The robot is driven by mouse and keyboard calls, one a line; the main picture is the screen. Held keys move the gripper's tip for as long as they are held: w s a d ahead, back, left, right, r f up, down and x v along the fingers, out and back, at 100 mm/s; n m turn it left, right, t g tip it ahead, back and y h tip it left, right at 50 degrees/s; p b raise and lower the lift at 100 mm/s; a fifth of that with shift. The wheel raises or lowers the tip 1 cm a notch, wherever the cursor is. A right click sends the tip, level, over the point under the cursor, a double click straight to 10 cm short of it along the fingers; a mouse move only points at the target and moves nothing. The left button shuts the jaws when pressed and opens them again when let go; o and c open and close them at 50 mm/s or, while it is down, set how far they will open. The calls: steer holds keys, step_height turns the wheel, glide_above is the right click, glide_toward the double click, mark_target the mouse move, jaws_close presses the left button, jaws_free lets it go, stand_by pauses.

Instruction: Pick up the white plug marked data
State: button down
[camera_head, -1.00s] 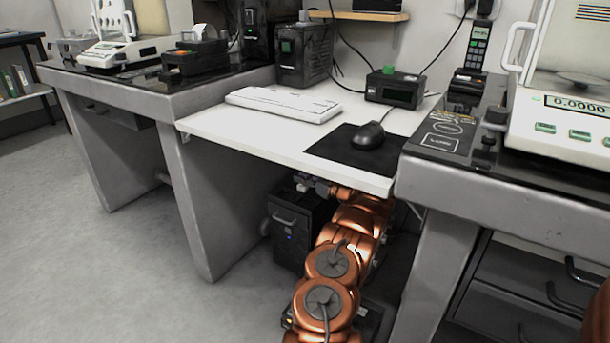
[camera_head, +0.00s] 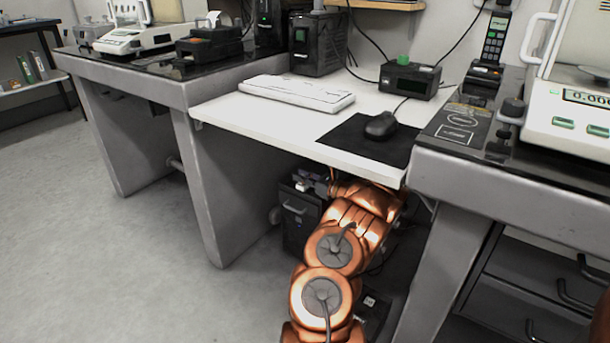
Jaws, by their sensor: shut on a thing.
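My arm reaches in under the white desk (camera_head: 235,112), and my gripper (camera_head: 308,183) shows small and partly hidden at its end, just above the black computer case (camera_head: 301,228). The gripper is shut on a small pale thing. It may be the white plug, but it is too small for me to read any mark. No other plug can be told apart under the desk.
A keyboard (camera_head: 297,93), a mouse (camera_head: 381,125) on a black mat and a small display box (camera_head: 410,80) are on the desk. Heavy grey tables with balances stand on both sides, close to my arm on the right. Open floor (camera_head: 130,260) lies at the left.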

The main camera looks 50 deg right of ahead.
steer(key=shift+a+f, duration=0.1)
steer(key=c, duration=0.9)
jaws_free()
steer(key=shift+s, duration=3.75)
